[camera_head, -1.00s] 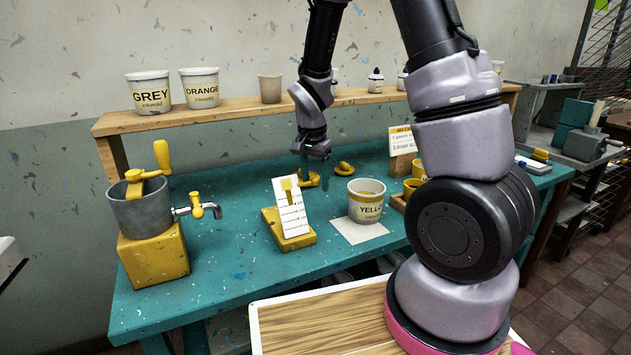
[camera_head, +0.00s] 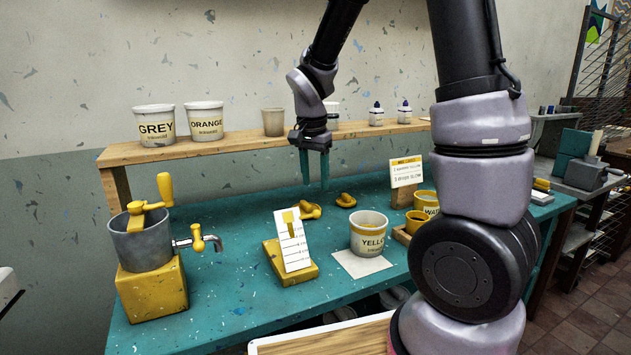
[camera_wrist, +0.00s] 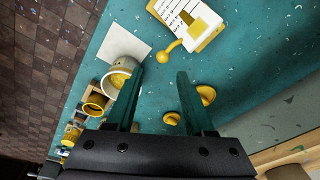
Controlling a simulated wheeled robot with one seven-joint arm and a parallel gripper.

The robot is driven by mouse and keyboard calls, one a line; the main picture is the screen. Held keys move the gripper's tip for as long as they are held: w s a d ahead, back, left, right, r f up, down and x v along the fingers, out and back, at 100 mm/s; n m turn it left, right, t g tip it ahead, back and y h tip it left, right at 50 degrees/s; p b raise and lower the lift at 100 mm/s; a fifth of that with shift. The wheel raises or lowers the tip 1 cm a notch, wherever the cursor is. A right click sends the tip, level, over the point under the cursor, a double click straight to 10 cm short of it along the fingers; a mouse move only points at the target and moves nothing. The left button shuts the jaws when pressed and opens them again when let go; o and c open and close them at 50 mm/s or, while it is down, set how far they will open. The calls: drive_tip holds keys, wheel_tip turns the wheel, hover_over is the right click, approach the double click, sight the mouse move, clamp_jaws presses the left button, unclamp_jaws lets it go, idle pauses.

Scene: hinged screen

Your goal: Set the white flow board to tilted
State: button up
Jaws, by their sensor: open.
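The white flow board (camera_head: 291,241) stands steeply, leaning slightly back, on a yellow block base (camera_head: 300,274) on the teal bench. It has printed lines and a yellow tab near its top. In the wrist view the board (camera_wrist: 168,14) is at the top, with a yellow knob (camera_wrist: 168,52) sticking out beside it. My gripper (camera_head: 314,184) points down, open and empty, above the bench, behind and a little right of the board. It is apart from the board. In the wrist view the fingers (camera_wrist: 160,74) have bare bench between them.
A yellow-paint tub (camera_head: 368,242) stands on a white sheet right of the board. Two small yellow pieces (camera_head: 311,211) (camera_head: 346,201) lie behind it. A metal pot with a tap (camera_head: 142,246) is at left. A wooden shelf (camera_head: 240,143) with tubs runs along the back.

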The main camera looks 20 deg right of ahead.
drive_tip(key=shift+d+m, duration=0.2)
drive_tip(key=shift+m, duration=0.1)
drive_tip(key=c, duration=0.5)
drive_tip(key=s+d+m, duration=0.1)
drive_tip(key=d+m, duration=0.1)
drive_tip(key=m, duration=0.3)
drive_tip(key=d+r+m+y, duration=0.1)
drive_tip(key=m, duration=0.4)
drive_tip(key=s+d+m+g, duration=0.1)
drive_tip(key=d+m, duration=0.1)
drive_tip(key=m, duration=0.3)
drive_tip(key=shift+s+d+r+y, duration=0.2)
drive_tip(key=shift+s+d+y, duration=0.1)
drive_tip(key=shift+y, duration=0.1)
clamp_jaws()
drive_tip(key=w+a+f+m, duration=0.2)
drive_tip(key=a+f+m, duration=0.1)
drive_tip(key=f, duration=0.7)
drive_tip(key=shift+w+y, duration=0.3)
drive_tip(key=shift+w, duration=0.1)
drive_tip(key=shift+f, duration=0.1)
